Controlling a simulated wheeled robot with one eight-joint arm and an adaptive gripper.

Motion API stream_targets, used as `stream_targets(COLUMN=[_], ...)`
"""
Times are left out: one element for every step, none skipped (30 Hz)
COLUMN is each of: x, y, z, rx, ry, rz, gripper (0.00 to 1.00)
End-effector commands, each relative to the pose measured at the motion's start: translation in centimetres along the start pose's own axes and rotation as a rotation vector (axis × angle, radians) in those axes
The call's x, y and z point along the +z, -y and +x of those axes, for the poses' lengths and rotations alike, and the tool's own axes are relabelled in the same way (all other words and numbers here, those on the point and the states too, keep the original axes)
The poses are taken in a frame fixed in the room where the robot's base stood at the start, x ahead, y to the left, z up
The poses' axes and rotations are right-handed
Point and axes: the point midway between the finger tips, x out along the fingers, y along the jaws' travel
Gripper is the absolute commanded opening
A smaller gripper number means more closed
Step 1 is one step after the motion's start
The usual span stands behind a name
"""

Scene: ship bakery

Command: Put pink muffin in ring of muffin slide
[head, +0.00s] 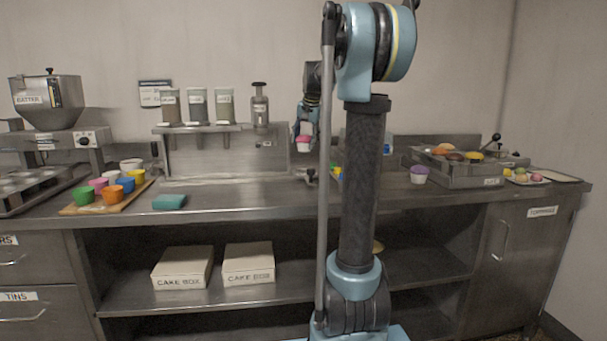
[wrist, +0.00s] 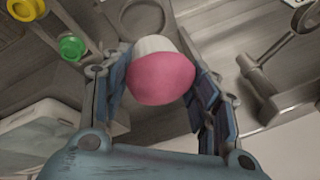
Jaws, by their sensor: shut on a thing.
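The pink muffin, with a pink top and a pale cup, is between the fingers of my gripper (head: 305,131) in the head view, above the back of the counter. In the wrist view the muffin (wrist: 161,78) fills the space between both fingers, and my gripper is shut on it. A dark round ring (wrist: 121,17) shows just beyond the muffin in the wrist view, partly hidden by it; it looks like the ring of the muffin slide. The muffin is apart from the counter. In the head view, my arm hides much of the area around the slide.
A purple-topped muffin (head: 419,175) stands right of my arm, near a metal tray unit (head: 480,177). Colored cups on a wooden board (head: 68,209) and a teal cloth (head: 170,202) are at left. A shelf with canisters (head: 197,105) stands behind. The front counter is mostly clear.

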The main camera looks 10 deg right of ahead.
Motion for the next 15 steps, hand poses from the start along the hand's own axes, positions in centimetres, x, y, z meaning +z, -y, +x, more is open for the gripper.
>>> stream_targets(x=[-0.2, -0.3, -0.5, -0.6, -0.7, -0.7, -0.7, -0.6, -0.4, -0.2, -0.1, 0.1, 0.3, 0.4, 0.5], y=[0.2, 0.4, 0.6, 0.7, 0.8, 0.8, 0.8, 0.7, 0.5, 0.3, 0.2, 0.0, -0.1, -0.3, -0.4], z=[-0.7, -1.1, -1.7, -2.1, -2.4, -2.5, -2.3, -2.0, -1.4, -0.8, -0.4, 0.2, 0.6, 1.0, 1.4], rx=[0.000, 0.000, 0.000, 0.001, 0.001, 0.001, 0.001, 0.001, 0.001, 0.001, 0.001, 0.001, 0.001, 0.001, 0.001], ry=[0.000, 0.000, 0.001, 0.001, 0.001, 0.001, 0.001, 0.001, 0.001, 0.001, 0.001, 0.001, 0.001, 0.001, 0.001], rz=[-0.001, -0.001, -0.002, -0.003, -0.003, -0.004, -0.004, -0.004, -0.004, -0.004, -0.004, -0.004, -0.004, -0.004, -0.004], gripper=[0.41, 0.41, 0.41, 0.41, 0.41, 0.41, 0.41, 0.41, 0.41, 0.41, 0.41, 0.41, 0.41, 0.41, 0.41])
